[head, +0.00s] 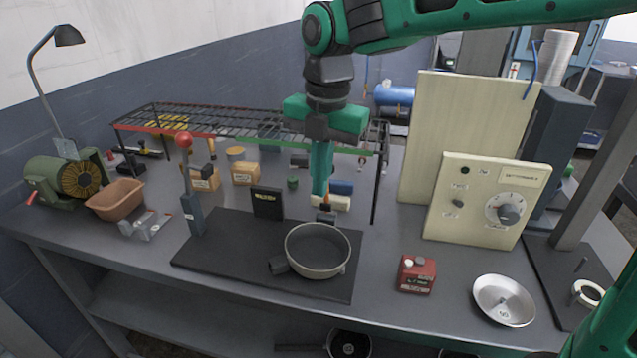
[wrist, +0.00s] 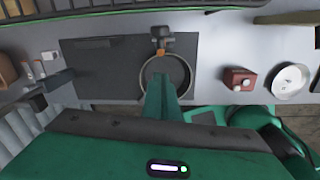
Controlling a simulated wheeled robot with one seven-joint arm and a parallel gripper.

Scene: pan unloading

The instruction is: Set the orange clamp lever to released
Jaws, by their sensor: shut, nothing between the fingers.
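In the wrist view the gripper fingers (wrist: 162,88) overlap the pan. The lever's exact setting is not clear.
The pan stands on a dark plate (head: 230,255). A red-knobbed post (head: 193,210) stands at its left and a wire rack (head: 240,120) behind. A red box (head: 416,274), a metal dish (head: 503,300) and a control panel (head: 480,200) are at right.

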